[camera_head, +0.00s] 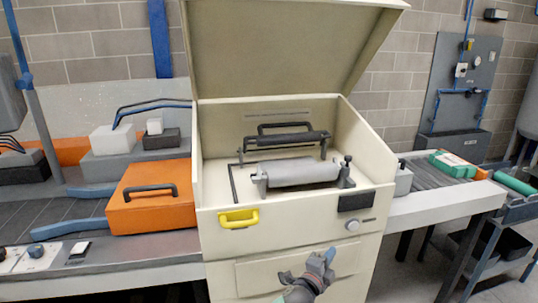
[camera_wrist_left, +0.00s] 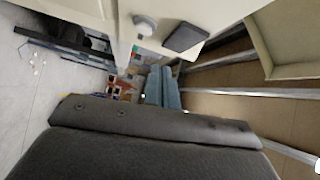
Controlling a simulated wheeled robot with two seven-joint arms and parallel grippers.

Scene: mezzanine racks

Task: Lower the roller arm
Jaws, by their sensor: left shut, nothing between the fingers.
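A cream machine (camera_head: 220,185) stands with its lid (camera_head: 290,45) raised. Inside it are a grey roller (camera_head: 300,173) and, behind it, a raised arm with a black bar handle (camera_head: 287,136). I take this to be the roller arm, standing above the roller. My left gripper (camera_head: 329,255) is shut and empty, low in front of the machine's lower panel, below the round knob and well apart from the roller arm. In the left wrist view its bluish fingers (camera_wrist_left: 163,88) lie together, with the knob (camera_wrist_left: 145,25) beyond. My right gripper is out of view.
The machine front carries a yellow handle (camera_head: 239,218) and a dark panel (camera_head: 356,201). An orange case (camera_head: 150,205) stands close on the left. A bench with a green box (camera_head: 452,164) is on the right. The open lid overhangs the machine.

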